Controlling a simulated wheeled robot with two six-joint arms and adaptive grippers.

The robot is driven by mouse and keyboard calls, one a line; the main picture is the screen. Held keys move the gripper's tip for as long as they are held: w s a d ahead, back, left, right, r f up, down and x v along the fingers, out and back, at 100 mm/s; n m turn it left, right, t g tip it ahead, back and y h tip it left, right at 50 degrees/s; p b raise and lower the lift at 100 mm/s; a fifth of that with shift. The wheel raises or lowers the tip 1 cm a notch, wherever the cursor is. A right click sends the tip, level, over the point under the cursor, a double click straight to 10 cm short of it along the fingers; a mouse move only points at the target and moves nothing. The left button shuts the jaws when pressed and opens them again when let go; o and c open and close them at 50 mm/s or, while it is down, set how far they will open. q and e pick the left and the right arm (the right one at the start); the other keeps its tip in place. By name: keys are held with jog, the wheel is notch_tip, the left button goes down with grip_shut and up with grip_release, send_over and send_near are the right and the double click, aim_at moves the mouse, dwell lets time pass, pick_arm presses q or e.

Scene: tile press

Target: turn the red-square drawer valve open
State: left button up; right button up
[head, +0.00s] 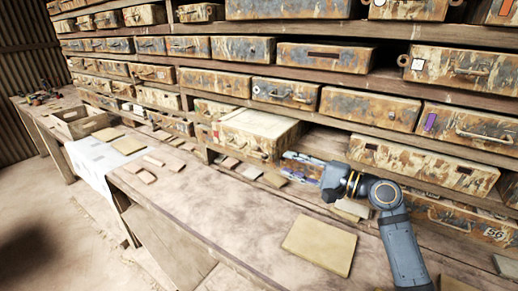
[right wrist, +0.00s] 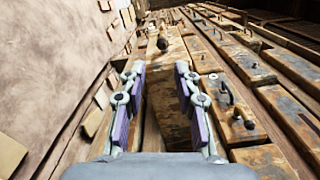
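My right gripper (head: 303,165) is in front of the lower drawer rows, its fingers pointing left in the head view. In the right wrist view the gripper (right wrist: 158,75) is open, with nothing between its purple-padded fingers. A drawer with a pale top (head: 262,124) sticks out from the shelf, left of and beyond the gripper. In the right wrist view a dark knob-like fitting (right wrist: 162,43) shows ahead, beyond the fingertips and apart from them. I cannot tell whether it is the valve. A small reddish mark (head: 215,130) shows beside the protruding drawer, too small to read as a square. My left gripper is not in view.
Rusty drawers with handles fill the shelves; one bears a purple mark (head: 430,122), another a white square (head: 417,64). Several flat tiles lie on the bench, including a large tan one (head: 319,246). The bench top (head: 215,215) is mostly clear in front.

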aim_at(260, 155)
jog(key=p+x, duration=0.1)
jog(key=x, duration=0.2)
jog(key=p+x, duration=0.1)
jog(key=x, duration=0.2)
jog(key=s+p+x, duration=0.1)
jog(key=x, duration=0.2)
jog(key=shift+w+a+r, duration=0.15)
jog(key=shift+a+r, duration=0.2)
jog(key=shift+a, duration=0.25)
jog(key=shift+w+f, duration=0.15)
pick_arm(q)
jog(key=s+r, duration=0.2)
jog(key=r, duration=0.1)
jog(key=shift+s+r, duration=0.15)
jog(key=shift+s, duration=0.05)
pick_arm(e)
grip_shut()
